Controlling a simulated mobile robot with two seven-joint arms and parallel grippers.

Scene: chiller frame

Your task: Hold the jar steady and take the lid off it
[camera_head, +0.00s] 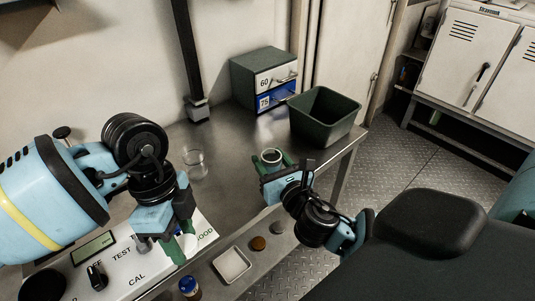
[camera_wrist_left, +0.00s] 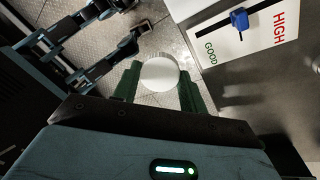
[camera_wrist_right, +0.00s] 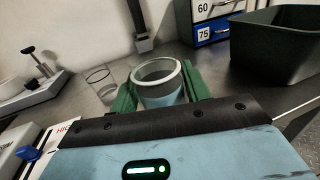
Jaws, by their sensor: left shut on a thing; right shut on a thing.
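The jar (camera_head: 271,156) is open at the top, with a pale rim and a dark inside. My right gripper (camera_wrist_right: 160,90) is shut around the jar (camera_wrist_right: 158,72), which looks upright, near the table's right side. The lid (camera_wrist_left: 159,73) is a round white disc in the left wrist view. My left gripper (camera_wrist_left: 158,85) is shut on the lid, with a green finger on each side. In the head view the left gripper (camera_head: 180,238) is over the panel's edge, well apart from the jar. The lid is mostly hidden there.
A clear glass (camera_head: 195,166) stands left of the jar. A dark green bin (camera_head: 325,118) and a drawer cabinet (camera_head: 258,72) stand behind. A white dish (camera_head: 232,265), a brown disc (camera_head: 258,243) and a blue-capped bottle (camera_head: 190,288) are in front. A test panel (camera_head: 120,275) lies front left.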

